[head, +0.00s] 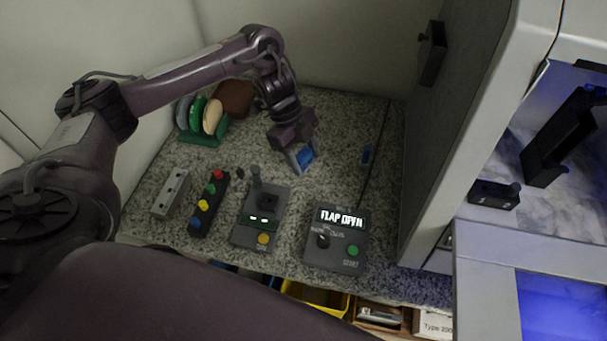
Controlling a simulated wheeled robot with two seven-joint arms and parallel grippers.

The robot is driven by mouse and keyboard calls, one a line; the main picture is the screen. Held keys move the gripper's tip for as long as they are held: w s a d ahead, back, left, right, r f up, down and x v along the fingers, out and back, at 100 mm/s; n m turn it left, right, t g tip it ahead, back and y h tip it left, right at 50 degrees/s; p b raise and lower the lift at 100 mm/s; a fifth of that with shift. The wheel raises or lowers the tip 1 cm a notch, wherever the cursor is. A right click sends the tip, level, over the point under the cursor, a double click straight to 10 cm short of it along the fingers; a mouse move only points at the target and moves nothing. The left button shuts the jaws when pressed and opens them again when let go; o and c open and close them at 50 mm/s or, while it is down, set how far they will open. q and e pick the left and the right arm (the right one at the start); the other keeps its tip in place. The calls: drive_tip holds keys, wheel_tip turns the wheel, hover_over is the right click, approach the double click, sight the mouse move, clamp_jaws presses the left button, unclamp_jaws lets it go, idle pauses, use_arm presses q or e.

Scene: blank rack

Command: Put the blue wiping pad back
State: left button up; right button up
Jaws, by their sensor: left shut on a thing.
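My left gripper (303,159) reaches in over the back middle of the speckled counter and is shut on the blue wiping pad (306,156). The pad shows as a small blue patch between the fingers, and the gripper hides part of it. I cannot tell whether the pad touches the counter. A green rack (199,140) stands to the left of the gripper, near the left wall. It holds upright rounded pads: a grey one (184,110), a green one (197,115) and a beige one (212,116). My right gripper is not in view.
A brown block (234,98) stands behind the rack. In front are a grey strip (171,194), a button bar (208,203), a joystick box (262,216) and a panel reading "FLAP OPEN" (336,237). A large grey machine (455,110) bounds the right. Counter between rack and gripper is clear.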

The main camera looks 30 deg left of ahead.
sight(308, 183)
use_arm(q)
drive_tip(key=shift+f, duration=1.2)
wheel_tip(308, 183, down, 4)
drive_tip(key=shift+r, duration=0.1)
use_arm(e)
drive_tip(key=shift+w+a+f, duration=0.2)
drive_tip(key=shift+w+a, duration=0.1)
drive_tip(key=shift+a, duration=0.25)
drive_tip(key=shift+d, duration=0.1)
use_arm(q)
drive_tip(key=shift+f, duration=0.25)
drive_tip(key=o, duration=0.9)
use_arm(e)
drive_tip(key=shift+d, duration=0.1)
use_arm(q)
drive_tip(key=shift+o, duration=0.2)
